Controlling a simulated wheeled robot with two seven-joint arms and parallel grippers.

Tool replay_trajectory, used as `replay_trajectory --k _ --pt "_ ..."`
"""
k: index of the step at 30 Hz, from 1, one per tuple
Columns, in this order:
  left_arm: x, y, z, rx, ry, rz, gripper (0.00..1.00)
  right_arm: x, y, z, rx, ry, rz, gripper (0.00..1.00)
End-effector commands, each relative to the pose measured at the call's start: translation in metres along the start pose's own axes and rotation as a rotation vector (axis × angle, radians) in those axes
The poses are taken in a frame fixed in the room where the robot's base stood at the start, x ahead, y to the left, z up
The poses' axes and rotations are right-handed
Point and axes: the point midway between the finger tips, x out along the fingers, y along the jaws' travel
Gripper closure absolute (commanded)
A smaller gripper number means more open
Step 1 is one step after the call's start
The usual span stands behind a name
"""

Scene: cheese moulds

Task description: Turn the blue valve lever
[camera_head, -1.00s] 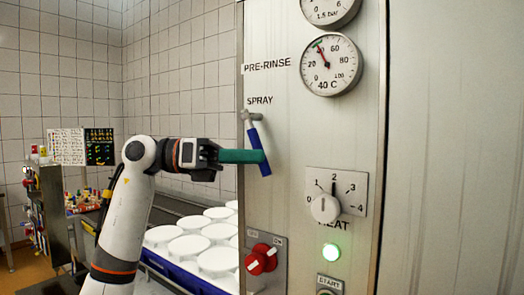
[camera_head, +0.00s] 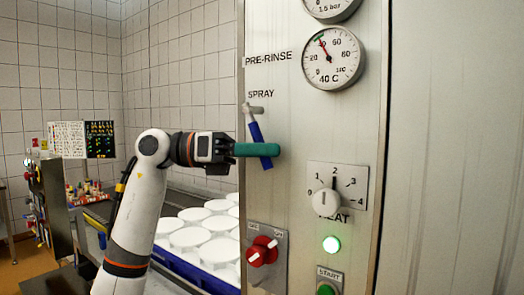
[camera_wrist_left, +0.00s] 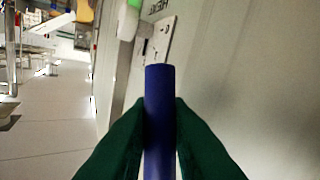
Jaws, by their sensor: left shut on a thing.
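The blue valve lever (camera_head: 264,159) hangs from a metal valve stem on the panel under the word SPRAY. It slants slightly, its lower end to the right. My left gripper (camera_head: 258,150) comes in from the left, its green fingers across the lever. In the left wrist view the blue lever (camera_wrist_left: 160,115) stands between the two green fingers (camera_wrist_left: 160,140), which are shut on it. Part of the lever is hidden behind the fingers in the head view. My right gripper is not in view.
White cheese moulds (camera_head: 190,237) stand in a blue crate (camera_head: 188,272) below my left arm.

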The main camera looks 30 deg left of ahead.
Motion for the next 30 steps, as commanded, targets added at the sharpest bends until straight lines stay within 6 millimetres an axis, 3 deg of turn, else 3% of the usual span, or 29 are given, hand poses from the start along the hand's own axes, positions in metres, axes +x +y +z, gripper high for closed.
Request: replay_trajectory --k 18,30 --pt "0.019 0.014 -0.01 -0.186 0.299 0.07 1.0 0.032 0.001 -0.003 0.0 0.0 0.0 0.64" --pt "0.028 0.024 -0.025 -0.308 0.496 0.116 1.0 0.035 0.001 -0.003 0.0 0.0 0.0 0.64"
